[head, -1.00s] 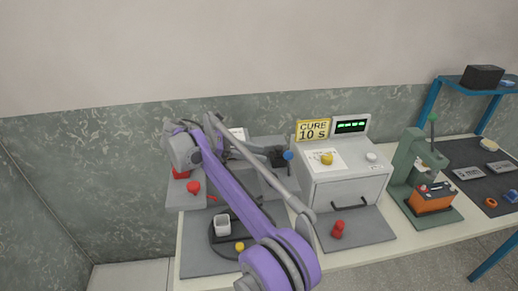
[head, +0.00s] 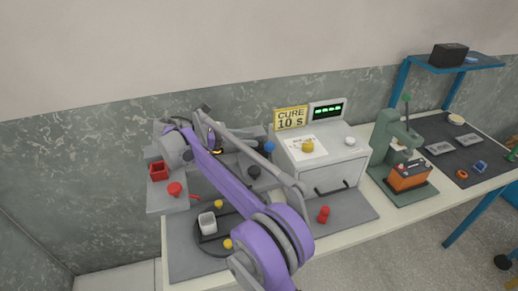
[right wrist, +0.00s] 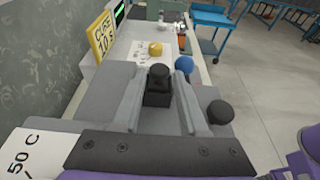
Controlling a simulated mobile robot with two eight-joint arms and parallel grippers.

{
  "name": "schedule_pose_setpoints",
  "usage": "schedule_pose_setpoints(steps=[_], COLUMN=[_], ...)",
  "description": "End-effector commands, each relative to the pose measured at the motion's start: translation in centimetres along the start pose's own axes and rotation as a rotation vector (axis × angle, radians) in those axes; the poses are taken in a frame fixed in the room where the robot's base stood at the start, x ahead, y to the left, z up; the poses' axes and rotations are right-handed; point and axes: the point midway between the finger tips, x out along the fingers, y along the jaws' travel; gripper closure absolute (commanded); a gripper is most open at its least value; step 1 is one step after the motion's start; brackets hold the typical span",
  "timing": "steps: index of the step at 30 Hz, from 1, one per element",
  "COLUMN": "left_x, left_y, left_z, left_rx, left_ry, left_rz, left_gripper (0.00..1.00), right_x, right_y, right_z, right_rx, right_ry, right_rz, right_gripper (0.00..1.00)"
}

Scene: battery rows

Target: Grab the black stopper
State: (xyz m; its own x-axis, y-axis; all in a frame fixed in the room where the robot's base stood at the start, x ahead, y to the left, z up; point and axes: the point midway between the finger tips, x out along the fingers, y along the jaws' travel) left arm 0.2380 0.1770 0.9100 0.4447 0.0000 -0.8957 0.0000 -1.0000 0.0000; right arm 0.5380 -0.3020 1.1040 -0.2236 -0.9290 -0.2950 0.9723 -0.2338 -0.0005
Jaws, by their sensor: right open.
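In the right wrist view, a black stopper with a round knob on a square block (right wrist: 157,96) stands between the two grey fingers of my right gripper (right wrist: 160,70). The fingers are apart, one on each side of it, and I cannot tell whether either touches it. In the head view my right gripper (head: 214,135) is over the back of the grey station, partly hidden by its own purple arm. I cannot make out the stopper clearly there. My left gripper is not in view.
A black ball knob (right wrist: 220,112) and a blue ball knob (right wrist: 183,64) sit right of the fingers. The cure oven (head: 330,168) stands to the right, with a yellow knob (head: 307,146) on top. A red tray (head: 158,171) and a red knob (head: 174,189) lie left.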

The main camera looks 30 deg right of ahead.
Motion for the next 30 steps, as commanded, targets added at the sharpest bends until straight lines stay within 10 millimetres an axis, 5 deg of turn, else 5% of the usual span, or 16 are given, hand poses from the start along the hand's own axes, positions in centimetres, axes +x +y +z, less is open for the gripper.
schedule_pose_setpoints(steps=[11,19,30], left_x=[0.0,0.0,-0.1], left_y=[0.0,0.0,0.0], left_z=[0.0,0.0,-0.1], left_rx=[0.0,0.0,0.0], left_ry=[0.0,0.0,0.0], left_rz=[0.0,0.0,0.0], left_gripper=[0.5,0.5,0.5], right_x=[1.9,1.8,1.7], right_y=[0.0,0.0,0.0], right_z=[0.0,0.0,0.4], right_rx=[0.001,0.0,0.001], right_ry=[0.0,0.0,0.0], right_rz=[0.001,0.0,0.0], right_gripper=[0.58,1.0,1.0])
